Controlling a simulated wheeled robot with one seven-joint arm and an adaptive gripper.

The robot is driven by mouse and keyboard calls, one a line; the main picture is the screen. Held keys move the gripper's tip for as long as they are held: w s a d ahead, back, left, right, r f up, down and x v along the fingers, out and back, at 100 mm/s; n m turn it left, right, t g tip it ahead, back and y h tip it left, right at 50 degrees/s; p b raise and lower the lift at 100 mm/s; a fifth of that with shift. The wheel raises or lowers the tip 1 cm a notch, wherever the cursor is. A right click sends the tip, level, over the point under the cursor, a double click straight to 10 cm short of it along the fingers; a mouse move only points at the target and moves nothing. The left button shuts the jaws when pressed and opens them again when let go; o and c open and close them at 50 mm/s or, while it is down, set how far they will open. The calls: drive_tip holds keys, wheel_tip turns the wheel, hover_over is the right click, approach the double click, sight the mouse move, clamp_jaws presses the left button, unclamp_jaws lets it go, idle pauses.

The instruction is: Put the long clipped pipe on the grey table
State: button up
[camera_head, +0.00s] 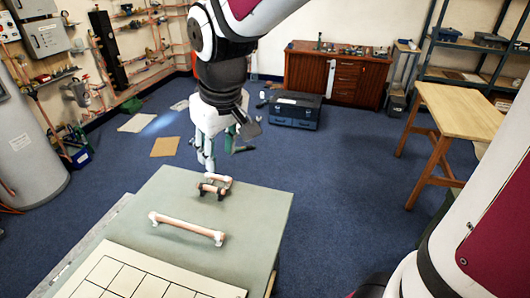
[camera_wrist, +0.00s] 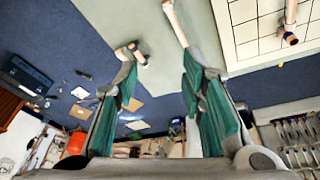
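A long copper pipe with white pieces at both ends (camera_head: 187,228) lies on the grey-green table (camera_head: 262,228). A copper pipe also shows at the top of the wrist view (camera_wrist: 174,20); I take it to be the same one. A short copper assembly with dark parts (camera_head: 213,188) lies behind it on the table, and seems to show near the left fingertip (camera_wrist: 130,52). My gripper (camera_head: 206,160) points down above the table's far part, behind the long pipe. Its two teal-padded fingers (camera_wrist: 160,75) are spread with nothing held between them.
A white gridded board (camera_head: 125,278) covers the table's near end. Another copper pipe end (camera_wrist: 290,30) shows over the board in the wrist view. A wooden table (camera_head: 462,108) stands at right, a dark toolbox (camera_head: 295,110) on the floor behind. Blue floor lies open between.

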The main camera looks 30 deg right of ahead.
drive_tip(key=s+d+r+m+t, duration=0.1)
drive_tip(key=s+d+r, duration=0.1)
drive_tip(key=s, duration=0.6)
drive_tip(key=s+d+r+m+t, duration=0.1)
drive_tip(key=s+d+r+m, duration=0.1)
drive_tip(key=s, duration=0.6)
drive_tip(key=shift+s+d+r+m, duration=0.2)
drive_tip(key=shift+d+r+m, duration=0.1)
drive_tip(key=shift+d+r, duration=0.4)
